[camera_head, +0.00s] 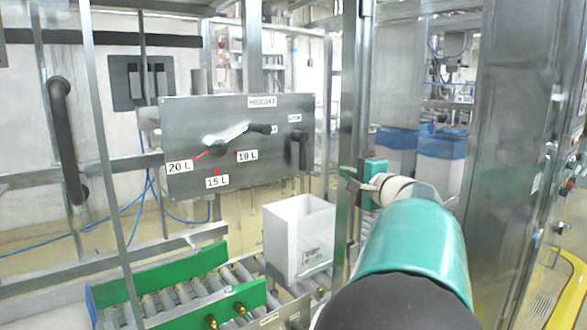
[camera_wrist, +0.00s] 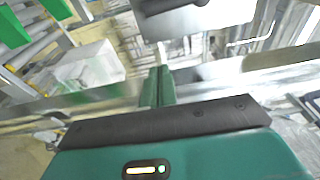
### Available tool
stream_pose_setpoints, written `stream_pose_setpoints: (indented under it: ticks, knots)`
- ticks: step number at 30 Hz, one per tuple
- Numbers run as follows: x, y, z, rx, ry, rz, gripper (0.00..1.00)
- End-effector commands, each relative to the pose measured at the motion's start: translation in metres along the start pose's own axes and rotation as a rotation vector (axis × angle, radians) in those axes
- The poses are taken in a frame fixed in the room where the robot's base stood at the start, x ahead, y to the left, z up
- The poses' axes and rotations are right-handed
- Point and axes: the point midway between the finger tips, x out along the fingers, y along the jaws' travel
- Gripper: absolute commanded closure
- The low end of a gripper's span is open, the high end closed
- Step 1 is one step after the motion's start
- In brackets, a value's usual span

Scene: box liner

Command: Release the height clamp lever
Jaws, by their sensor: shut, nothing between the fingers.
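A grey panel (camera_head: 240,165) labelled HEIGHT stands left of centre in the head view. On it a black lever (camera_head: 299,150) hangs downward at the right side, under a small label I cannot read. A metal crank with a black grip (camera_head: 259,128) sits left of it, its grip pointing right. Red marks read 20 L, 15 L and 10 L. My gripper (camera_head: 366,178) is right of the panel, apart from both levers, partly hidden by my green arm. In the wrist view my gripper (camera_wrist: 158,88) has its green fingers together and empty; a grey plate with a dark part shows above.
A white open box (camera_head: 290,240) stands on a roller conveyor (camera_head: 190,294) with green side guides below the panel. Metal frame posts stand close around my arm. A black vertical handle (camera_head: 67,140) is at the left. Blue-lined containers (camera_head: 440,152) are behind at right.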

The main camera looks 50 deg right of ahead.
Motion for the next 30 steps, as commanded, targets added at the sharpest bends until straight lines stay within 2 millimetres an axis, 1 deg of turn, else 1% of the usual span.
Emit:
stream_pose_setpoints:
  ticks: [7,11,14,21,27,29,30]
  knots:
    - [0.001,0.001,0.002,-0.001,-0.003,0.002,1.00]
    - [0.009,0.001,0.002,0.000,-0.004,0.004,1.00]
    - [0.023,0.002,0.002,-0.001,-0.006,0.004,1.00]
    - [0.067,0.002,0.003,-0.001,-0.006,0.004,1.00]
    - [0.097,0.002,0.003,-0.001,-0.005,0.004,1.00]
    - [0.103,0.002,0.004,0.000,-0.006,0.003,1.00]
    - [0.098,0.000,0.012,-0.001,-0.006,0.002,1.00]
